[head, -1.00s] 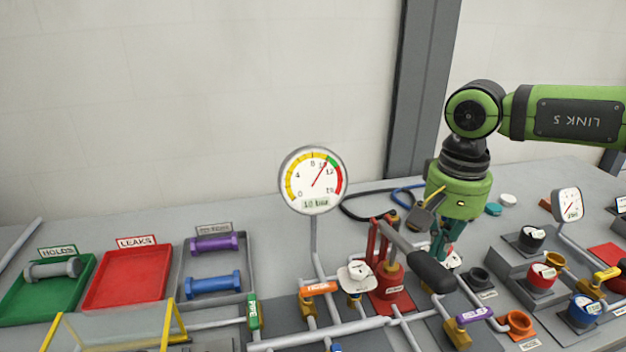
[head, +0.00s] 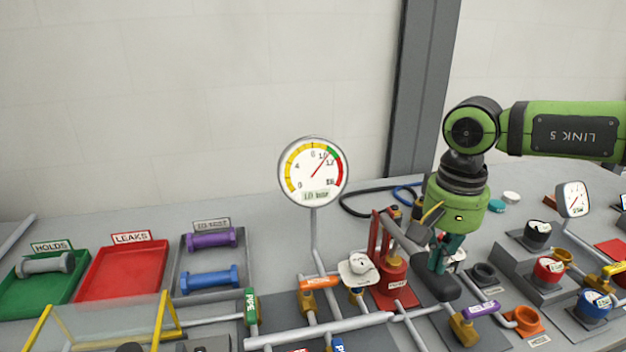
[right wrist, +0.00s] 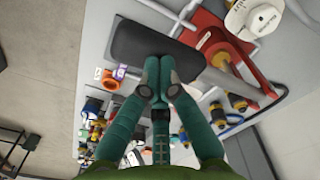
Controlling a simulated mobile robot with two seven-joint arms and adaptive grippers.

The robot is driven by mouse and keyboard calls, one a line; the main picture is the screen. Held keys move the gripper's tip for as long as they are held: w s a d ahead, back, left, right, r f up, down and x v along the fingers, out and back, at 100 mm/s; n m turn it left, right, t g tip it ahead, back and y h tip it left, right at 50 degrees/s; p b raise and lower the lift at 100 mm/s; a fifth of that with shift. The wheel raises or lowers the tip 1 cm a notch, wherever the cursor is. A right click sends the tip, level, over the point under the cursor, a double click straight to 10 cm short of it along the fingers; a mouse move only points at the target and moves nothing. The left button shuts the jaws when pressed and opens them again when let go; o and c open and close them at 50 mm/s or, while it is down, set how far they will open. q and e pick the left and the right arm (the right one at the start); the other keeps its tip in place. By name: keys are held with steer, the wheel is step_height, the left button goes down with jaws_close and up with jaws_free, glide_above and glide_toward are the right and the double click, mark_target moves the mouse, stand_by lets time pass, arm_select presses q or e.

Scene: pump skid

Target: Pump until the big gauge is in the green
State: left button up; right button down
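The big gauge (head: 313,172) stands on a pipe at the centre of the head view. Its needle points up and right, close to where yellow meets green; which side is hard to tell. Its small readout seems to show 10 bar. The red hand pump (head: 393,280) is right of it, with a lever ending in a thick black grip (head: 436,283). My right gripper (head: 440,262) is at this grip from above. In the right wrist view its fingertips (right wrist: 156,78) are together against the black grip (right wrist: 150,45), not around it. My left gripper is out of view.
A white valve knob (head: 358,267) and orange-tagged valve (head: 318,283) are left of the pump. Coloured knobs and a small gauge (head: 573,198) are to the right. Green (head: 20,300) and red (head: 115,285) trays lie left. Pipes cross the front.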

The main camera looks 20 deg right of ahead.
step_height(320, 180, down, 2)
steer(key=shift+f+b, duration=0.1)
steer(key=shift+b, duration=0.45)
steer(key=shift+w+r+p, duration=0.1)
steer(key=shift+r+p, duration=0.35)
steer(key=shift+r, duration=0.05)
step_height(320, 180, up, 6)
steer(key=p, duration=0.4)
steer(key=shift+r+p, duration=0.15)
steer(key=shift+p, duration=0.25)
step_height(320, 180, up, 5)
steer(key=p, duration=0.4)
